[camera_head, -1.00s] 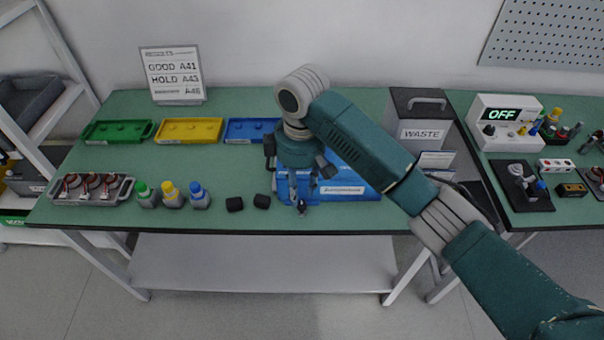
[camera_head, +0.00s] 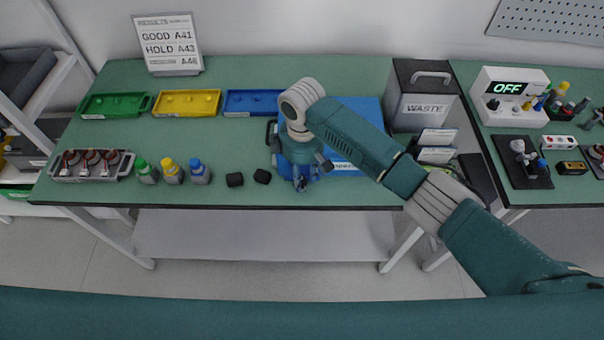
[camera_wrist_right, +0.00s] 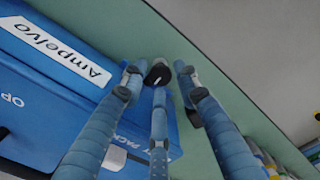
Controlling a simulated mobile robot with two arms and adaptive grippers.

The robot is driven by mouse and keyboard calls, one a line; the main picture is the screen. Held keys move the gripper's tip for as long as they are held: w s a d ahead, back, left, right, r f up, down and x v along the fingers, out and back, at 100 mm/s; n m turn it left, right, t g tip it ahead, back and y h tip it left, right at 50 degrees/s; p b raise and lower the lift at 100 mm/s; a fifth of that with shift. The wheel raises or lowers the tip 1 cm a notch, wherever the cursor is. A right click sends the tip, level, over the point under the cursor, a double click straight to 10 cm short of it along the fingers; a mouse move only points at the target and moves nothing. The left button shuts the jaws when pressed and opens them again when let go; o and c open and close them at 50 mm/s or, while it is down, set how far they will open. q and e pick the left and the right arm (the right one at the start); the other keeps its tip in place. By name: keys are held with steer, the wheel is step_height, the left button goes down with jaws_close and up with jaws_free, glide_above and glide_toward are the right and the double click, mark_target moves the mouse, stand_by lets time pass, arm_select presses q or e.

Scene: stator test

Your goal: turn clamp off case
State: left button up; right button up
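The blue case (camera_head: 368,107) lies on the green table, partly covered by my right arm. In the right wrist view, the case (camera_wrist_right: 42,75) fills the left side, with a white "Ampelvo" label. A small dark rounded piece (camera_wrist_right: 158,73), possibly the clamp, shows near the fingertips at the case's edge. My right gripper (camera_head: 301,184) hangs at the case's front left corner. In the wrist view, the right gripper (camera_wrist_right: 158,82) has its fingers apart around the dark piece; I cannot tell whether they touch it. My left gripper is not in view.
Two black blocks (camera_head: 248,178) and several capped bottles (camera_head: 172,172) stand left of the gripper. Green, yellow and blue trays (camera_head: 187,103) lie behind. A grey waste bin (camera_head: 422,100) stands right of the case. Bare table lies between the trays and bottles.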

steer(key=shift+f, duration=0.1)
jaws_close()
steer(key=shift+n, duration=0.3)
steer(key=shift+n+p, duration=0.6)
steer(key=shift+n, duration=0.6)
steer(key=n, duration=0.4)
steer(key=shift+w+n+p, duration=0.1)
steer(key=shift+n+p, duration=0.2)
steer(key=shift+p, duration=0.05)
steer(key=n, duration=1)
steer(key=shift+b, duration=0.4)
steer(key=shift+n, duration=0.3)
